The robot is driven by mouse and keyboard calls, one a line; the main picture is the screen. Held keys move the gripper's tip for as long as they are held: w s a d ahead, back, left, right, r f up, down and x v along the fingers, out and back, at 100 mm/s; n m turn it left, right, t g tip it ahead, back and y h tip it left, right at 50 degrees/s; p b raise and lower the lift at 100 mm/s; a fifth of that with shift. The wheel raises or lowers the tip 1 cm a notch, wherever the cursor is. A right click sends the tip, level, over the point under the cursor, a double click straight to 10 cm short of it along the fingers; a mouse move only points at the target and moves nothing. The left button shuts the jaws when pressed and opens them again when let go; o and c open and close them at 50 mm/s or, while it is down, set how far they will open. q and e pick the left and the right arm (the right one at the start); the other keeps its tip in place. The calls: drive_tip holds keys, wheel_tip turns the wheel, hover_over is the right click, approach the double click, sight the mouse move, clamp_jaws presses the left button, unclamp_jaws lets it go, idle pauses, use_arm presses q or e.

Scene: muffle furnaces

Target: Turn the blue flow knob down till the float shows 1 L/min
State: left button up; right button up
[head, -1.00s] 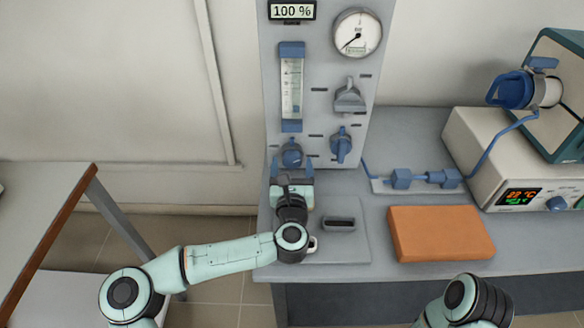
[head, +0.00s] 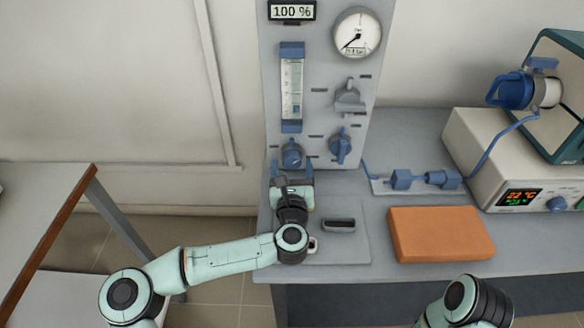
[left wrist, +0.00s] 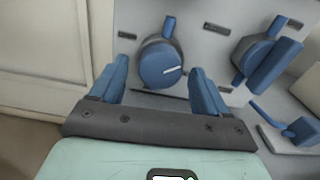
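The blue flow knob (head: 292,154) is on the grey panel, below the clear flow tube (head: 291,88) with blue end caps. In the left wrist view the knob (left wrist: 161,66) has a white pointer line, tilted slightly from level. The float and scale are too small to read. My left gripper (head: 292,171) is open and empty just below and in front of the knob. In the left wrist view its two blue fingers (left wrist: 160,80) stand apart, one on either side of the knob's lower part, with no visible contact. My right gripper is out of view.
A second blue knob (head: 340,146) and a grey knob (head: 348,97) sit close by to the right. A dial gauge (head: 357,34) and a "100 %" display (head: 292,11) are above. An orange block (head: 440,233) and blue fittings (head: 425,179) lie on the bench.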

use_arm(q)
drive_tip(key=s+p, duration=0.1)
drive_tip(key=s, duration=0.7)
drive_tip(key=shift+s+r+p, duration=0.15)
drive_tip(key=shift+s+p, duration=0.15)
drive_tip(key=shift+s, duration=0.1)
drive_tip(key=s, duration=0.3)
drive_tip(key=shift+s+p, duration=0.3)
drive_tip(key=shift+s, duration=0.55)
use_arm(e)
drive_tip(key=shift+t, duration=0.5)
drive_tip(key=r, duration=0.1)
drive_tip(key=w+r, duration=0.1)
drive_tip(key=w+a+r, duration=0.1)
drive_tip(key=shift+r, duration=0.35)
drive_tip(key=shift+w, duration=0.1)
